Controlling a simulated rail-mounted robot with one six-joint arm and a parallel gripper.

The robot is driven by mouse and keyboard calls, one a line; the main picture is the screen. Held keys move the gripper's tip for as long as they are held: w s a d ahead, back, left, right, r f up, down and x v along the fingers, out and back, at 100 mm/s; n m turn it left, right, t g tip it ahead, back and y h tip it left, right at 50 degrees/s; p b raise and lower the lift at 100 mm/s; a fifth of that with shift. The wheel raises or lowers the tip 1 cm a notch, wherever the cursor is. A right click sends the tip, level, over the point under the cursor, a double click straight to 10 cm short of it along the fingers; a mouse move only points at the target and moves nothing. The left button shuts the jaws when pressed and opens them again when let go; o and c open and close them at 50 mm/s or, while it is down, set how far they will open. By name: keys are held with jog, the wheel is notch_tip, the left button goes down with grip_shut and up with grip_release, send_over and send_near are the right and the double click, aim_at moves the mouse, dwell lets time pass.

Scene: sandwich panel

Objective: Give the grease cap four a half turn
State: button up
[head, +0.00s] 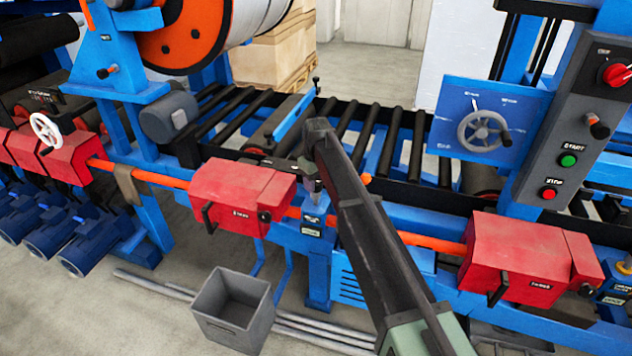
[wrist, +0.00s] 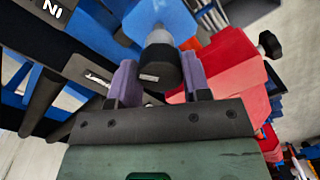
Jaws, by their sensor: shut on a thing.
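In the wrist view, a black round cap (wrist: 160,68) with a small pale label sits at the end of a grey cylinder on a blue block (wrist: 160,20). The label is too small to read, so I cannot tell its number. My gripper (wrist: 157,75) has its two purple fingers on either side of the cap and is shut on it. In the head view, my gripper (head: 311,183) is above a small blue block (head: 313,215) with a label, on the blue frame between the red boxes. The cap is mostly hidden there.
A red box (head: 240,195) is close at the left of my gripper, and another red box (head: 517,255) is farther right. Black rollers (head: 385,140) lie behind. A grey bin (head: 232,310) and pipes (head: 320,335) are on the floor below.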

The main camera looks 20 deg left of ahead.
jog(key=m, duration=1.1)
jog(key=shift+m, duration=0.4)
jog(key=m, duration=1.2)
jog(key=shift+m, duration=0.3)
jog(key=o, duration=0.9)
